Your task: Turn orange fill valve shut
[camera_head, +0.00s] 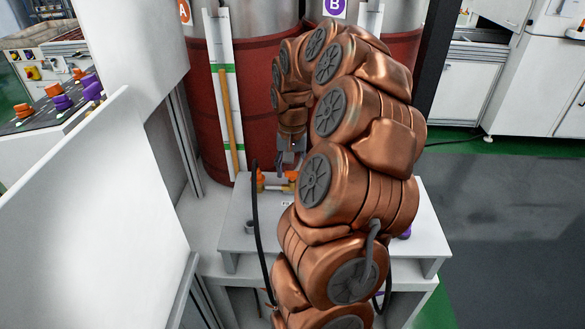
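The orange fill valve (262,180) shows as small orange and brass-coloured parts on the white bench, in front of the red tanks. My gripper (289,164) points down at the end of my copper-coloured arm, just above and beside these orange parts. The fingers are small here, and I cannot tell whether they touch the valve or how far apart they are. My arm covers much of the bench to the right of the valve.
The white bench top (240,238) holds a grey cup-like part (250,227). A purple part (405,233) peeks out right of my arm. Red tank A (202,100) and red tank B (402,55) stand behind. A white panel (90,210) fills the left. Grey floor (500,220) is clear at right.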

